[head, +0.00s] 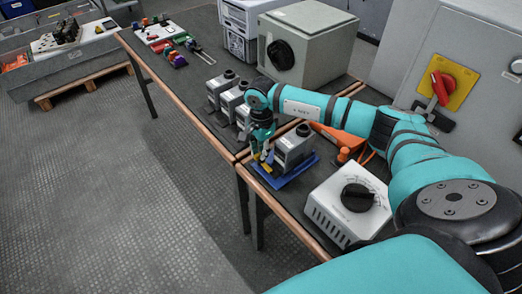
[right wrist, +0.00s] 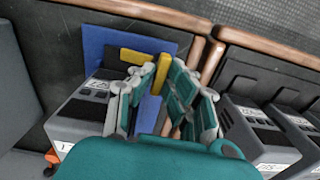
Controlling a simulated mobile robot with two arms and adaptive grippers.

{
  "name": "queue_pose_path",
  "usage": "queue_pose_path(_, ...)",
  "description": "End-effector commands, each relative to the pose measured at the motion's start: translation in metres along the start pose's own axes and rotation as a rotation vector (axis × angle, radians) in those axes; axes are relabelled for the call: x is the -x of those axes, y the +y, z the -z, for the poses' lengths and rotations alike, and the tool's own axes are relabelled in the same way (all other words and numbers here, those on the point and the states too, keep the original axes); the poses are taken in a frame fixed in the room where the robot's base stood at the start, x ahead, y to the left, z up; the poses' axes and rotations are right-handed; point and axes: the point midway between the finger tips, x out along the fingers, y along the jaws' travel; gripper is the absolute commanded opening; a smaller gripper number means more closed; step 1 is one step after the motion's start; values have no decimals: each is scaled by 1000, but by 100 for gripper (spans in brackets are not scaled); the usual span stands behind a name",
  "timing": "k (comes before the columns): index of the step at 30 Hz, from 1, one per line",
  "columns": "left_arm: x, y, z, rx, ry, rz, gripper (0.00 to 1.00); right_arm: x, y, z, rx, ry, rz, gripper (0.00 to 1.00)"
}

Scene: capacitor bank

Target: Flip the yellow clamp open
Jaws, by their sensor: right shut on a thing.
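In the head view a small bit of the yellow clamp (head: 266,167) shows below my right gripper (head: 260,150). My right gripper, also in the right wrist view (right wrist: 168,95), is shut on the yellow clamp. Its fingers hide part of the clamp, so the exact contact is unclear. A grey capacitor unit (head: 294,146) stands on the blue plate beside the gripper. My left gripper is not in view.
Several similar grey units (head: 220,88) stand farther along the bench. A white box with a black dial (head: 350,203) and an orange tool (head: 343,154) are to the right. A big grey cabinet (head: 455,60) stands behind.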

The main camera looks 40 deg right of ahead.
Motion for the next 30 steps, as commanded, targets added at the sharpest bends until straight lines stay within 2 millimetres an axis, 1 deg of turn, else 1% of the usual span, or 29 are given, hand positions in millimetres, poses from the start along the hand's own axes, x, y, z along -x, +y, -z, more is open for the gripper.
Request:
queue_pose_path(8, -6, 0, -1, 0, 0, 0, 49, 0, 0, 0, -202, -1, 1, 0)
queue_pose_path(30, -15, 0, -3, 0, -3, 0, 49, 1, -1, 0, -905, -1, 2, 0)
